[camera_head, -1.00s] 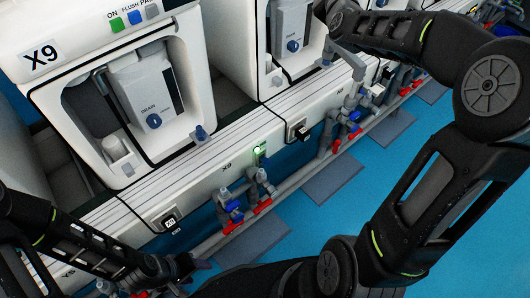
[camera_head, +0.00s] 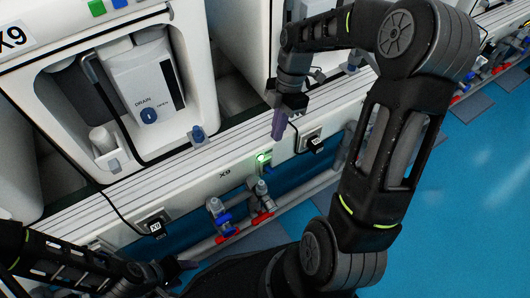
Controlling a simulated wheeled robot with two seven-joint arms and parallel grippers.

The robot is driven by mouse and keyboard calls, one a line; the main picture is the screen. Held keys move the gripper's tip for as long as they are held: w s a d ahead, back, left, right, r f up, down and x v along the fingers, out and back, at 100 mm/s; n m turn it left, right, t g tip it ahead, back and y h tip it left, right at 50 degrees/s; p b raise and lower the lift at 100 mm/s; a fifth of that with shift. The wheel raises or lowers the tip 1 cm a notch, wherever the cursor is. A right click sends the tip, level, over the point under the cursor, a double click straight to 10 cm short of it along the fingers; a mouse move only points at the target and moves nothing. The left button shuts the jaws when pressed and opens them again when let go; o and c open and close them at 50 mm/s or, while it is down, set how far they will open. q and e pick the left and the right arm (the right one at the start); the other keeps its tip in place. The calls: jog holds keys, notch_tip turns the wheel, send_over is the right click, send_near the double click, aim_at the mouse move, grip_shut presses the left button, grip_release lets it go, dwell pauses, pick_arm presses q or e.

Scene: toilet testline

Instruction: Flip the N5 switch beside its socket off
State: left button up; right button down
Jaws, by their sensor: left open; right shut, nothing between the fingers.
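No N5 label can be read in view; the readable labels say X9. A switch with a green light (camera_head: 262,158) sits on the white front rail, right of the X9 mark. A socket with a black plug (camera_head: 315,144) is to its right, and another socket with a plug (camera_head: 155,227) is further left. My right gripper (camera_head: 279,124) is shut and empty, pointing down just above and right of the lit switch, apparently apart from it. My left gripper (camera_head: 180,270) is open at the lower left, below the left socket, partly dark and hard to make out.
A white toilet unit (camera_head: 190,70) with a drain box (camera_head: 140,85) stands behind the rail (camera_head: 190,165). Pipes with blue and red valves (camera_head: 222,218) run below the switch. My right arm covers much of the right side. Blue floor (camera_head: 460,190) lies open at right.

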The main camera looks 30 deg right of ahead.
aim_at(269, 171)
jog(key=shift+s, duration=0.2)
jog(key=b+x, duration=0.3)
jog(key=x, duration=0.7)
dwell(0.5)
